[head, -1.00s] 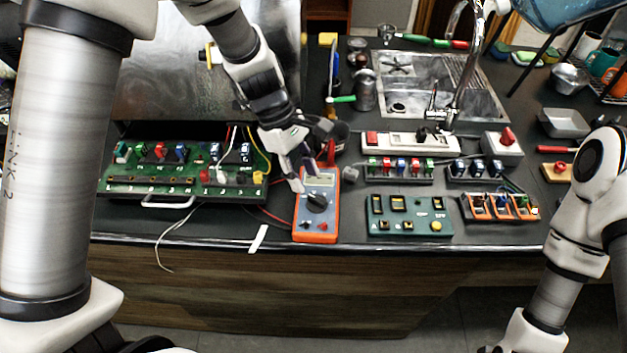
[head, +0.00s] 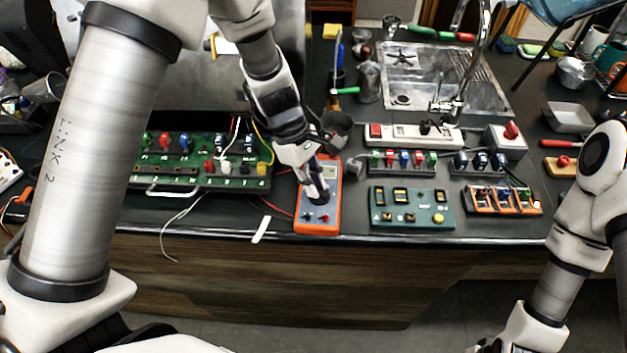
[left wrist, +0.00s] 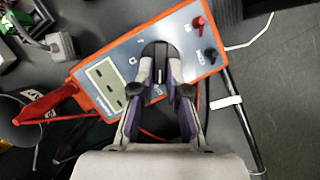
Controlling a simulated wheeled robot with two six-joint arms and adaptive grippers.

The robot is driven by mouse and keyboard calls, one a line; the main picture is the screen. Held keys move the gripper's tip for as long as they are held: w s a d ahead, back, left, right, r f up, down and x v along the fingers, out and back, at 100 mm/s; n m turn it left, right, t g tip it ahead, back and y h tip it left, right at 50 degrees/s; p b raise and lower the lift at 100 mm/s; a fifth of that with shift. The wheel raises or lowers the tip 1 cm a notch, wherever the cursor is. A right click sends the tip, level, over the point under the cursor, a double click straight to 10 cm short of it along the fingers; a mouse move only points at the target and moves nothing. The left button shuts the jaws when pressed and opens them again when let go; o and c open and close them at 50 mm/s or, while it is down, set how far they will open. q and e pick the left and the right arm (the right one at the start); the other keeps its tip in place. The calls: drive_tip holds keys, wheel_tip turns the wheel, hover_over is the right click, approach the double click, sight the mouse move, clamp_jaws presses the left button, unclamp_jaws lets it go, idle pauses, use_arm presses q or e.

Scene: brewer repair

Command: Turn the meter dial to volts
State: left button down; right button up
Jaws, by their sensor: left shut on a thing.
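The orange multimeter (head: 305,222) lies face up near the counter's front edge. Its blue-grey face and grey display (left wrist: 107,84) show in the left wrist view. My left gripper (head: 318,197) points down over the meter, its fingers shut on the black dial (left wrist: 158,50). In the left wrist view the fingertips (left wrist: 160,68) sit on both sides of the dial, and I cannot read where it points. The fingers and dial hide part of the face. A red and a black plug (left wrist: 198,24) sit at the meter's lower end. My right gripper is not in view.
A green circuit board (head: 200,175) stands left of the meter. A teal switch panel (head: 412,218) and an orange terminal block (head: 500,202) lie to the right. A white power strip (head: 412,135) is behind. A red probe (left wrist: 50,104) lies beside the meter. A white strip (head: 262,229) lies near the edge.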

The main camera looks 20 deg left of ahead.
use_arm(q)
drive_tip(key=m, duration=0.1)
drive_tip(key=m+g+p, duration=0.1)
drive_tip(key=m+p, duration=0.1)
drive_tip(key=shift+w+d+m+y, duration=0.1)
drive_tip(key=shift+w+m+y, duration=0.2)
drive_tip(key=shift+m, duration=0.1)
drive_tip(key=m, duration=0.1)
drive_tip(key=m+g+y+p, duration=0.1)
drive_tip(key=m, duration=0.1)
drive_tip(key=m+p, duration=0.1)
drive_tip(key=shift+w+d+m+g, duration=0.25)
drive_tip(key=shift+m+g, duration=0.05)
drive_tip(key=shift+m, duration=0.1)
drive_tip(key=shift+f, duration=0.1)
drive_tip(key=c, duration=1.2)
unclamp_jaws()
drive_tip(key=shift+c, duration=0.2)
drive_tip(key=shift+o, duration=0.4)
drive_tip(key=shift+w+d+f, duration=0.1)
drive_tip(key=shift+w, duration=0.2)
